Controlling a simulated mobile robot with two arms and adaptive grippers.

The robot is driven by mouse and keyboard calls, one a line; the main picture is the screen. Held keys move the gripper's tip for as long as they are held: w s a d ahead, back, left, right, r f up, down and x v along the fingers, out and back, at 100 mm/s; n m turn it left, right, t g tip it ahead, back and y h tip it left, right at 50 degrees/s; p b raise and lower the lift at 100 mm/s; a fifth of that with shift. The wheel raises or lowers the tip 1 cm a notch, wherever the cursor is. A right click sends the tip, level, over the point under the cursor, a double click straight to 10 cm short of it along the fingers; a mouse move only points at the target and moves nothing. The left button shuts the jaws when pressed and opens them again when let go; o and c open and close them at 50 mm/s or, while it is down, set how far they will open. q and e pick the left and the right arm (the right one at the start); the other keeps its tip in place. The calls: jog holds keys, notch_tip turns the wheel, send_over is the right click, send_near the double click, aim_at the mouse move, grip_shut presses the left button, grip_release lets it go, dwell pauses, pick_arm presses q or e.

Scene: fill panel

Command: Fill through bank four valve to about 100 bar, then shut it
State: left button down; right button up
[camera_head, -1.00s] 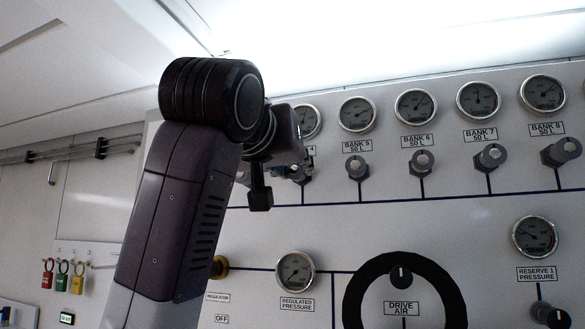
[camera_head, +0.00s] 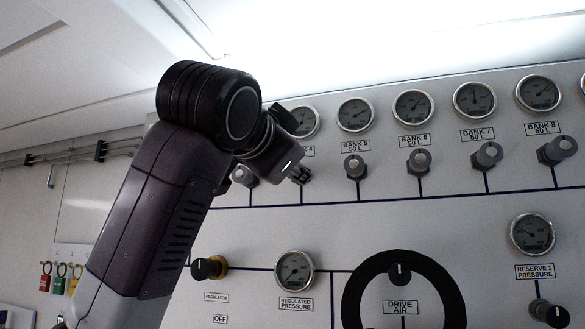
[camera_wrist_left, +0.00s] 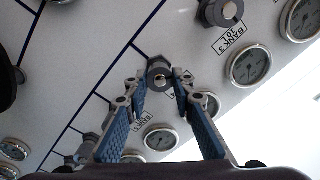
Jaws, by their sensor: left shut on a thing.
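My left gripper (camera_wrist_left: 158,88) has its two blue-padded fingers closed around a grey valve knob (camera_wrist_left: 160,72) on the panel. In the wrist view this knob sits between the ones labelled bank 3 and bank 5, so it is the bank four valve. In the head view my left gripper (camera_head: 300,174) covers most of that knob, and only the end of its label, "4", shows. The round gauge (camera_head: 303,121) above it is partly hidden by my wrist, and I cannot read its value. My right gripper is in neither view.
The bank 5 knob (camera_head: 354,166) is close on the right, and the bank 3 knob (camera_head: 245,175) is just left, partly behind my wrist. Below are a regulator knob (camera_head: 208,268), the regulated pressure gauge (camera_head: 294,272) and a large black drive air ring (camera_head: 352,300).

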pick_arm(q)
jog(key=shift+f+m+h+p, duration=0.2)
jog(key=shift+m+p, duration=0.65)
jog(key=shift+m, duration=2.3)
jog(key=shift+m+h+p, duration=0.3)
jog(key=shift+m+p, duration=0.5)
jog(key=shift+m, duration=2.35)
jog(key=c, duration=1.6)
grip_release()
